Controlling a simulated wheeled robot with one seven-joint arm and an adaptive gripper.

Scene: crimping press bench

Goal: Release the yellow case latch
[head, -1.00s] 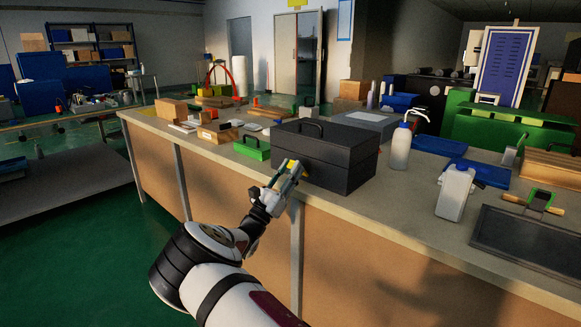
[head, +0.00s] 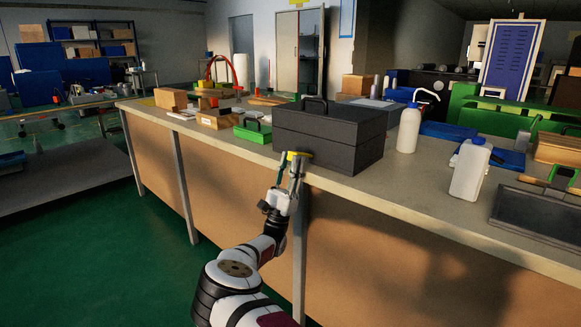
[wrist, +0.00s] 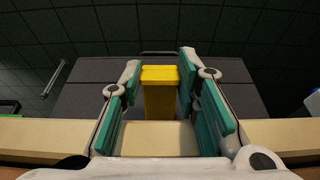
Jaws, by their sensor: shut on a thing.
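The dark grey case (head: 335,140) stands on the bench near its front edge, lid down and black handle on top. It also fills the back of the wrist view (wrist: 85,95). The yellow latch (head: 299,154) is on the case's front face. In the wrist view the latch (wrist: 160,95) shows a bright top edge and a darker front face, between the teal finger pads. My gripper (head: 293,165) is at the case front, shut on the yellow latch. Its fingers (wrist: 158,76) stand on either side of the latch. The exact pad contact is hard to see.
A green box (head: 253,132) sits left of the case. A wash bottle (head: 408,128) and a white jug (head: 470,170) stand to its right, with a dark tray (head: 540,225) farther right. The bench's front edge (head: 400,205) runs just below the case.

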